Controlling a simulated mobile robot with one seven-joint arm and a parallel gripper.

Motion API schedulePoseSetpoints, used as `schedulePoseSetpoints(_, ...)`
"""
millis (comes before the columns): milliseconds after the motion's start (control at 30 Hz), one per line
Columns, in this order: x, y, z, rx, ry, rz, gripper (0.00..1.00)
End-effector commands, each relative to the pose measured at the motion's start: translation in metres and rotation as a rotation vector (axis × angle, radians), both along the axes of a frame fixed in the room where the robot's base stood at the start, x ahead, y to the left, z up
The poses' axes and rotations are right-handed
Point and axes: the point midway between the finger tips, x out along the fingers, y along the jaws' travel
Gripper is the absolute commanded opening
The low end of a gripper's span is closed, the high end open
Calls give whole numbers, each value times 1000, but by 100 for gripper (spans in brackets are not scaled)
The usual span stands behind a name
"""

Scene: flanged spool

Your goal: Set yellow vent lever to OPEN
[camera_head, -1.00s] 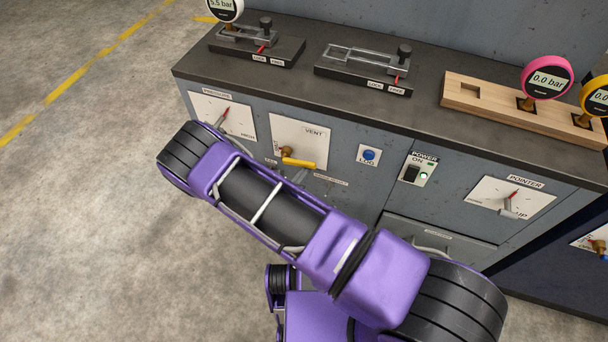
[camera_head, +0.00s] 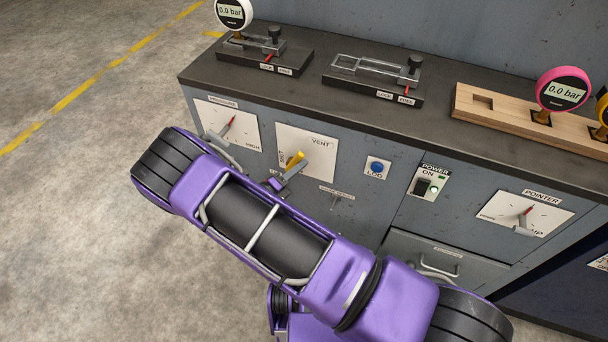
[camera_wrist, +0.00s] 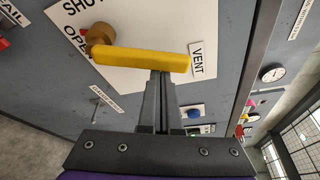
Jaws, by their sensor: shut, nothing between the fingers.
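The yellow vent lever (camera_head: 296,158) is on the white VENT panel (camera_head: 318,165) on the cabinet front. In the wrist view the lever (camera_wrist: 140,58) runs from a brass hub (camera_wrist: 100,36) toward the VENT label, with the SHUT and OPEN words near the hub end, partly cut off or covered. My gripper (camera_wrist: 162,76) is shut and empty. Its fingertips are right at the lever's lower side in the wrist view; whether they touch cannot be told. My arm covers the panel's lower part in the head view.
Left of the vent is the PRESSURE dial panel (camera_head: 228,122); right are a blue LOG button (camera_head: 377,168) and the POWER switch (camera_head: 424,186). Slide fixtures and a wooden gauge rack (camera_head: 480,115) stand on top. The gauge (camera_head: 232,12) at upper left reads 0.0 bar.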

Motion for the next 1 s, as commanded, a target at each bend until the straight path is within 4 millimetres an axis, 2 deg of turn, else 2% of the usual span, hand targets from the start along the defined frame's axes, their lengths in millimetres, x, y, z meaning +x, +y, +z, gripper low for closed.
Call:
schedulePoseSetpoints(400, 7, 20, 10, -299, 107, 1, 0)
schedulePoseSetpoints(1000, 10, 27, 14, -295, 107, 3, 0)
